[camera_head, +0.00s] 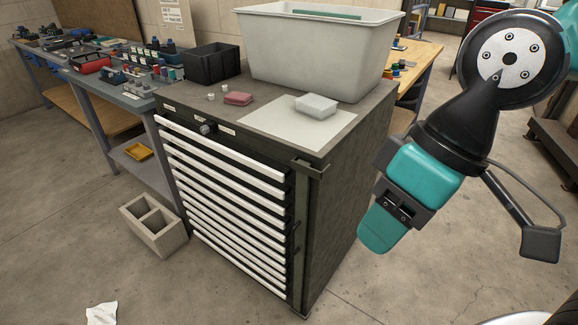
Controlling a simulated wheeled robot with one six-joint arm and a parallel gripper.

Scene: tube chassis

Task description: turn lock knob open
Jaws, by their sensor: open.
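The lock knob (207,128) is a small dark knob with a lighter face on the front top strip of a dark tool cabinet (335,195). Small white labels sit on either side of it. Its turned position is too small to make out. My gripper (385,222), teal and black, hangs in the air at the right of the cabinet, pointing down and left. It is open, with nothing seen in it, and well apart from the knob.
On the cabinet top are a large grey bin (315,50), a black box (211,64), red pads (237,98) and a white container (316,106). A concrete block (153,226) stands on the floor at left. Floor in front is mostly clear.

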